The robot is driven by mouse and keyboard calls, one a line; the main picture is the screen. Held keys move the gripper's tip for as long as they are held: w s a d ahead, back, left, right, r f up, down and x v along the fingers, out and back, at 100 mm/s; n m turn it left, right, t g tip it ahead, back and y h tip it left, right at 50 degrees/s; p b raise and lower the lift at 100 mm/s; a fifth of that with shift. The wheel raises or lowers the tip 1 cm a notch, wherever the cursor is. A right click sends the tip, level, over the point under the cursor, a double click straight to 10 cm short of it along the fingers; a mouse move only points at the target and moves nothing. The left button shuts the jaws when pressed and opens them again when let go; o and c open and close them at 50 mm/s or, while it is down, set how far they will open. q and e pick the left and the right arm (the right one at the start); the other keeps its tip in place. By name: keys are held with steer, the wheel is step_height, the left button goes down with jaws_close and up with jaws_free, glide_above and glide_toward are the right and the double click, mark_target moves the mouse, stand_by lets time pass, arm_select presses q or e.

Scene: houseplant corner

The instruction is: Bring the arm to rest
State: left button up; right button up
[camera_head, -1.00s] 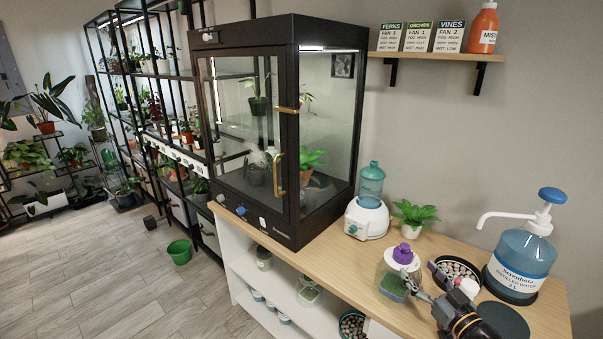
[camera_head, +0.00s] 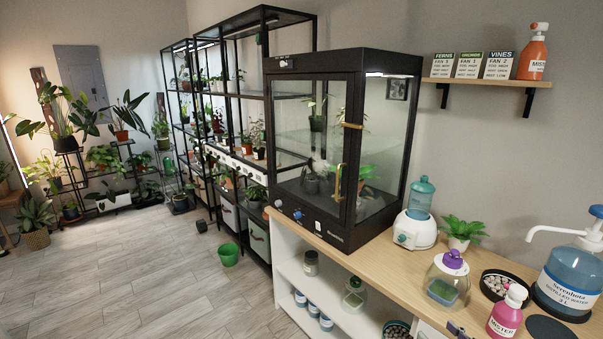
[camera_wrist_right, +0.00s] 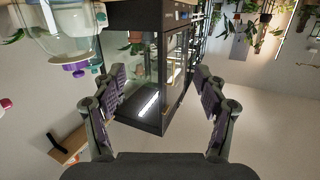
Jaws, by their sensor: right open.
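My right gripper (camera_wrist_right: 158,105) is open in the right wrist view, with a finger on each side and nothing between them. In the head view only a small part of my right gripper (camera_head: 458,331) shows at the bottom edge, left of a pink mister bottle (camera_head: 505,314) and apart from it. The bottle stands upright on the wooden counter (camera_head: 400,272). My left gripper is in neither view.
A glass plant cabinet (camera_head: 345,150) stands on the counter. Beside it are a humidifier (camera_head: 415,232), a small potted plant (camera_head: 462,230), a purple-capped jar (camera_head: 448,282), a pebble dish (camera_head: 488,292) and a blue water jug (camera_head: 570,280). A shelf (camera_head: 480,82) hangs above.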

steer(key=s+a+f+n+g, duration=0.2)
steer(key=s+a+f+g, duration=0.65)
steer(key=a, duration=0.45)
steer(key=s+d+f+m+g+h, duration=0.2)
steer(key=s+d+m+g+h, duration=0.3)
steer(key=s, duration=0.6)
step_height(320, 180, down, 23)
steer(key=s+d+p, duration=0.2)
steer(key=d+p, duration=0.1)
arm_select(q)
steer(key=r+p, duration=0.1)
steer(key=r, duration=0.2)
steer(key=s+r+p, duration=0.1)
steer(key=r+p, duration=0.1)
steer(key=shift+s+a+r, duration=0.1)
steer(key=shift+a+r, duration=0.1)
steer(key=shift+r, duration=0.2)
arm_select(e)
steer(key=s+d+f+g, duration=0.1)
steer(key=s+f, duration=1.3)
steer(key=s, duration=0.4)
steer(key=shift+s+f+h, duration=0.15)
steer(key=shift+s+h, duration=0.15)
steer(key=shift+s, duration=0.1)
